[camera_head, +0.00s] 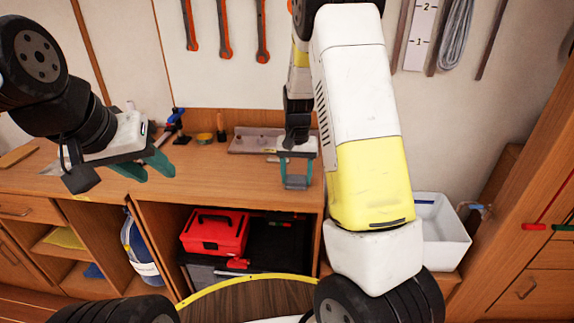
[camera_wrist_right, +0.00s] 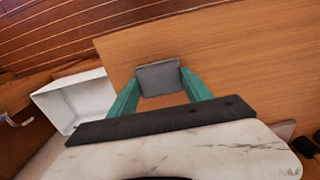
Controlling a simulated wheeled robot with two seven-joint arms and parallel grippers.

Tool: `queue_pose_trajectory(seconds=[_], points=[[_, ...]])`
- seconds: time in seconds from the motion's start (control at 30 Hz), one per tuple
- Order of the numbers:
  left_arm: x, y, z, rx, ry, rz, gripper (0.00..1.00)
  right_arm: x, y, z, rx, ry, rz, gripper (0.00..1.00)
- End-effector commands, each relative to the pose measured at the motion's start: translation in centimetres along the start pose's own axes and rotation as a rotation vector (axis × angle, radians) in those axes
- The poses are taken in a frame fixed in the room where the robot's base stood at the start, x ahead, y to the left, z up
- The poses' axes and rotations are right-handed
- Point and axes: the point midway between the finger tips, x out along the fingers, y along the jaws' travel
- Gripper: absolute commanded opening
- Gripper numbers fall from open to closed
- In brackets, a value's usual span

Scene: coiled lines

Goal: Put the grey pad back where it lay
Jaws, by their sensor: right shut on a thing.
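The grey pad (camera_wrist_right: 159,77) is a small flat dark grey square held between the teal fingers of my right gripper (camera_wrist_right: 160,85) in the wrist view. In the head view my right gripper (camera_head: 296,183) is over the right end of the wooden worktop (camera_head: 215,178), with the pad's grey face between its fingers. I cannot tell whether the pad touches the wood. My left gripper (camera_head: 145,168) is over the left part of the worktop, with its teal fingers apart and nothing seen between them.
A red toolbox (camera_head: 214,232) sits on the shelf below.

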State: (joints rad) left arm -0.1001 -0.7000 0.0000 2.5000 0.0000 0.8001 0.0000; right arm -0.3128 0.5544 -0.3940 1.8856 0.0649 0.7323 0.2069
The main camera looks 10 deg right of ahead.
Motion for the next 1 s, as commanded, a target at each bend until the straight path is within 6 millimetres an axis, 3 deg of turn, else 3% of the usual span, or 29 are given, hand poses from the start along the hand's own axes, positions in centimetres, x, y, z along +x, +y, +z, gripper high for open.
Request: queue_pose_trajectory(seconds=[0.03,0.07,0.13,0.17,0.57,1.0], points=[[0.0,0.0,0.0,0.000,0.000,0.000,0.36,0.2,0.0,0.0,0.000,-0.001,0.000,0.20],[0.0,0.0,0.0,0.000,0.000,0.000,0.36,0.2,0.0,0.0,0.000,-0.001,0.000,0.63],[0.0,0.0,0.0,0.000,0.000,0.000,0.36,0.1,0.0,0.0,0.000,-0.001,0.000,0.77],[0.0,0.0,0.0,0.000,0.000,0.000,0.36,0.1,0.0,0.0,0.000,-0.001,0.000,0.79],[0.0,0.0,0.0,0.000,0.000,0.000,0.36,-0.6,0.0,0.0,0.000,0.002,-0.001,0.79],[0.0,0.0,0.0,0.000,0.000,0.000,0.36,-9.3,0.0,-0.1,0.000,0.004,-0.002,0.79]])
